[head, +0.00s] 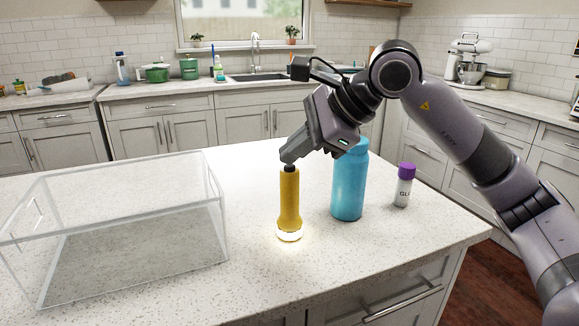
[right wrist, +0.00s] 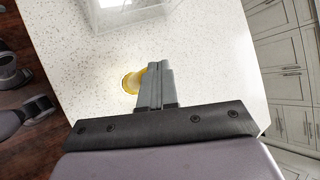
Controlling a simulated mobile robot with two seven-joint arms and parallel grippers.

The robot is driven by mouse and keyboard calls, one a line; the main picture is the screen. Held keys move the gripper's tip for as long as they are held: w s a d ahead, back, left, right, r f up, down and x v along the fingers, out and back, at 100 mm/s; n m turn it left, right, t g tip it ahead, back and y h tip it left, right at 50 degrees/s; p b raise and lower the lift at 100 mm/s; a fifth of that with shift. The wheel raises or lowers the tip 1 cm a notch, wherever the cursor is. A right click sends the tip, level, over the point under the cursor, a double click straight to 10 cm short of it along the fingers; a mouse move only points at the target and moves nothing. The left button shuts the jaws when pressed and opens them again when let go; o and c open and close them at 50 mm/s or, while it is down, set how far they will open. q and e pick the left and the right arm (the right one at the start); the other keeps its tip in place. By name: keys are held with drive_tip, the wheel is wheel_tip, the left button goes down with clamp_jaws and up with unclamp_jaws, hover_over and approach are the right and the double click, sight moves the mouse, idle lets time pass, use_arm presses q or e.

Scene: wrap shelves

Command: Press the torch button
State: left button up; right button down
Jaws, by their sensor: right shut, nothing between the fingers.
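The yellow torch (head: 289,200) stands upright, head down, on the white speckled island top. A bright glow shows around its lower rim. Its dark button (head: 290,168) is at the top end. My right gripper (head: 286,160) is shut and empty, with its fingertips right at the button, seemingly touching it. In the right wrist view the shut fingers (right wrist: 156,85) cover most of the torch, and only part of its yellow rim (right wrist: 131,82) shows. My left gripper is not in view.
A blue bottle (head: 349,185) and a glue stick with a purple cap (head: 404,185) stand to the right of the torch. A clear open box (head: 226,235) stands to the left. The counter in front of the torch is clear.

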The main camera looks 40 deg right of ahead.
sight(295, 172)
drive_tip(key=shift+r+p, duration=0.3)
drive_tip(key=shift+r, duration=0.2)
wheel_tip(295, 172, up, 6)
drive_tip(key=p, duration=0.5)
idle(0.5)
